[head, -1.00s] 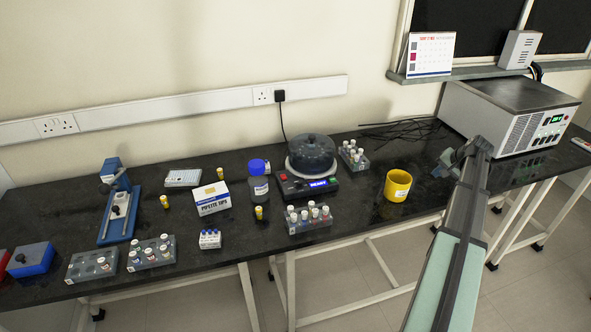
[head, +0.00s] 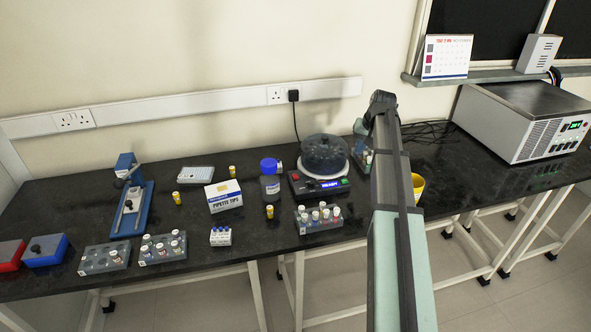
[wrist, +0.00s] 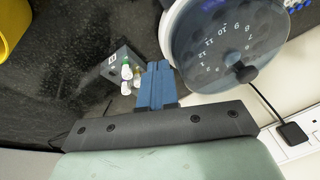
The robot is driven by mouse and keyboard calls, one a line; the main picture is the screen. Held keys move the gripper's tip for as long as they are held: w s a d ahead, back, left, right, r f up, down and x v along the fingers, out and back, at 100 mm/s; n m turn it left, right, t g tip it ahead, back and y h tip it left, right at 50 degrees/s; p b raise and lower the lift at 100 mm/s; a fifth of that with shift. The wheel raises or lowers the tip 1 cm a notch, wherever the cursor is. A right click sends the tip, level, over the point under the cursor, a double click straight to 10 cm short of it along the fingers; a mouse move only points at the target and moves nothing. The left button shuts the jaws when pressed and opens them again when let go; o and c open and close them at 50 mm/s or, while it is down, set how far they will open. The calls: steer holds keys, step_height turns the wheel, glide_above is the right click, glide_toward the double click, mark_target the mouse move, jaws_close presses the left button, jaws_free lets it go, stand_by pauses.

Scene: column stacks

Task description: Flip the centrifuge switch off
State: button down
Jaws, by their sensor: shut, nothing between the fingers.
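The centrifuge (head: 324,155) stands at the back of the bench, with a dark clear lid over a white rim. Its dark front panel (head: 318,187) carries a lit blue display and small red and green parts; which one is the switch is too small to tell. The numbered lid also shows in the wrist view (wrist: 222,38), its panel out of frame. My gripper's blue fingers (wrist: 157,84) are shut and empty, beside the lid's rim and a small tube rack (wrist: 122,72). In the head view my gripper (head: 361,127) is partly hidden by my arm, right of the centrifuge.
My arm partly hides the small rack and a yellow beaker (head: 417,187). A blue-capped bottle (head: 270,187) and a tube rack (head: 319,219) stand close to the centrifuge. A black plug (head: 293,96) and its cable are behind it. A large grey instrument (head: 525,120) is at right.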

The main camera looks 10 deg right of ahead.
steer(key=a+r+n, duration=0.2)
steer(key=a+r, duration=0.1)
steer(key=a, duration=0.8)
steer(key=w+a+r+n+g+h, duration=0.1)
steer(key=a+r+n, duration=0.1)
steer(key=a, duration=0.9)
steer(key=shift+w+a+r, duration=0.15)
steer(key=shift+a+r, duration=0.15)
steer(key=shift+r, duration=0.4)
glide_above(295, 177)
steer(key=s+x, duration=0.1)
steer(key=x, duration=0.6)
steer(key=s+x, duration=0.1)
steer(key=x, duration=0.3)
steer(key=shift+s+f, duration=0.2)
steer(key=shift+f, duration=0.4)
steer(key=shift+s+d+f, duration=0.1)
steer(key=shift+s+f, duration=0.05)
steer(key=shift+f, duration=0.8)
steer(key=shift+s+f+t, duration=0.35)
steer(key=shift+f+t, duration=0.05)
steer(key=shift+f, duration=0.05)
steer(key=shift+w, duration=0.1)
steer(key=shift+w+r, duration=0.1)
steer(key=shift+w, duration=0.1)
